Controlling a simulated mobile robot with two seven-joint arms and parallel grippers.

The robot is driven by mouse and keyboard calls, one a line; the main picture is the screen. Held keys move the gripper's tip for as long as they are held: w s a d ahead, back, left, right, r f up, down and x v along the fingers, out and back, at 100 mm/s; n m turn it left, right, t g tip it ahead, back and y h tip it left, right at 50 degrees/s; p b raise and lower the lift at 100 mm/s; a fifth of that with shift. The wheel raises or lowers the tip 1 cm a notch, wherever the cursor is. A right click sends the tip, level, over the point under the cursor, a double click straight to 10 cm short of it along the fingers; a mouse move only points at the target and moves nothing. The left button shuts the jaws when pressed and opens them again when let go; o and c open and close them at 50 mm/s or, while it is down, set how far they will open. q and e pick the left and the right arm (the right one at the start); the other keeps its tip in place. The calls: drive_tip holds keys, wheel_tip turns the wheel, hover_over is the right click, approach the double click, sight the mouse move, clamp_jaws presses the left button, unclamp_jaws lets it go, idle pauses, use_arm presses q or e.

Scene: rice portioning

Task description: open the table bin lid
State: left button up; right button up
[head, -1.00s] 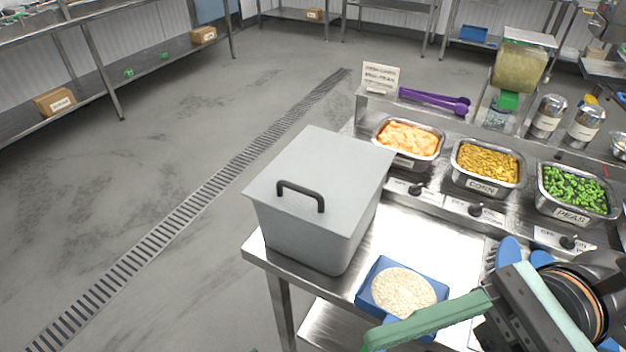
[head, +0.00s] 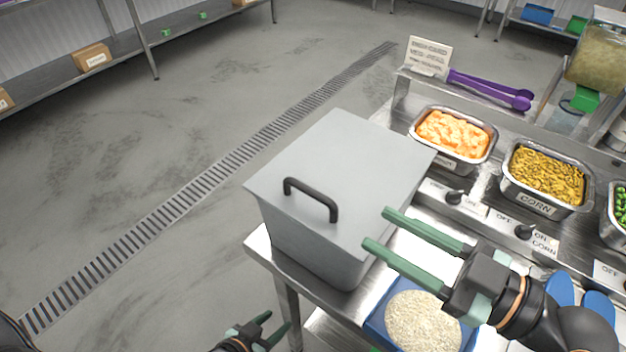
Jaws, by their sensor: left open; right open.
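The table bin (head: 315,244) is a grey box at the left corner of the steel table. Its flat grey lid (head: 345,160) lies shut on top, with a black handle (head: 311,196) along the front left edge. My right gripper (head: 376,227) is open and empty, with its green fingers pointing left at the bin's right side, short of the handle. My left gripper (head: 275,330) is at the bottom of the view, below and in front of the table's edge. Its green fingers are apart and empty.
A blue tray of rice (head: 375,326) sits below my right gripper. Pans of orange food (head: 455,163) and corn (head: 540,205) stand behind to the right, with purple tongs (head: 490,88) beyond. Open floor lies left of the table.

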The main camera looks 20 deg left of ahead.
sight(326, 199)
drive_tip(key=p+x, duration=0.5)
drive_tip(key=x, duration=0.6)
drive_tip(key=shift+a, duration=0.35)
drive_tip(key=shift+w+a, duration=0.15)
drive_tip(key=shift+a, duration=0.25)
clamp_jaws()
idle(0.8)
